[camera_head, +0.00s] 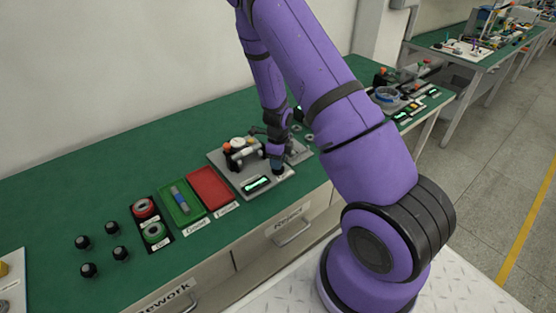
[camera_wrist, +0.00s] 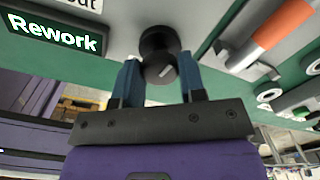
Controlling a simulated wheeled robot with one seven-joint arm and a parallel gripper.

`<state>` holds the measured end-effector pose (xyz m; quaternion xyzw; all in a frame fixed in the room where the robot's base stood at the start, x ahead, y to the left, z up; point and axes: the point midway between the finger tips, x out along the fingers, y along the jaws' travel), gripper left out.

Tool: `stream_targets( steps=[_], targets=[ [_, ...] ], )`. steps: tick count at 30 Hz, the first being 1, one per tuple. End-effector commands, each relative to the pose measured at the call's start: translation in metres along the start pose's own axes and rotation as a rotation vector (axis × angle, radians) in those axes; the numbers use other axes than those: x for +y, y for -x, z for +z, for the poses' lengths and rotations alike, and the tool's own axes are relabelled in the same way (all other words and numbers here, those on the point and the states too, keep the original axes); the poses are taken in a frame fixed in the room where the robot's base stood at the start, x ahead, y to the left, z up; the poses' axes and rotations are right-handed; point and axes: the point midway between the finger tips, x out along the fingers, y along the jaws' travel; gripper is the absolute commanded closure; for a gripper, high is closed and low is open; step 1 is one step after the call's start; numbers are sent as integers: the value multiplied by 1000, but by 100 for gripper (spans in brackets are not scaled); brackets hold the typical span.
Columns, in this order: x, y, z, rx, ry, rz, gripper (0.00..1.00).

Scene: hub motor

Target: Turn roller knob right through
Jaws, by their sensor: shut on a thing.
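The roller knob (camera_wrist: 158,44) is a black round knob with a white mark on its face, seen in the wrist view on a light grey plate. My gripper (camera_wrist: 160,70) has its two blue fingers on either side of the knob and is shut on it. In the head view my gripper (camera_head: 277,164) reaches down at the right part of the grey fixture plate (camera_head: 279,189), and I cannot make out the knob there. A lit display reading "Rework" (camera_wrist: 52,33) is at upper left in the wrist view.
On the fixture stands a small device with orange-tipped parts (camera_head: 238,148). To its left are a red tray (camera_head: 208,188), a green tray (camera_head: 181,203) holding a roller-like part, two ringed items and several black knobs (camera_head: 88,270). The green bench top is clear behind them.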

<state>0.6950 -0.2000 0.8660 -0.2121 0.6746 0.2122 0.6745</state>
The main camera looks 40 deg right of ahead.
Motion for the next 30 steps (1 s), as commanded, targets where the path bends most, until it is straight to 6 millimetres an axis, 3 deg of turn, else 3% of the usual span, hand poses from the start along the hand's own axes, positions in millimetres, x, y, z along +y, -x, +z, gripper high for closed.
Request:
stream_targets(
  steps=[1,2,4,5,13,17,30],
  targets=[
    [0,0,1,-1,1,-1,86],
    [0,0,1,-1,1,-2,55],
    [0,0,1,-1,1,-1,39],
    [0,0,1,-1,1,-1,37],
    [0,1,0,0,1,-1,37],
    [0,10,1,-2,2,-2,37],
    [0,87,1,-3,3,-3,37]
  ],
)
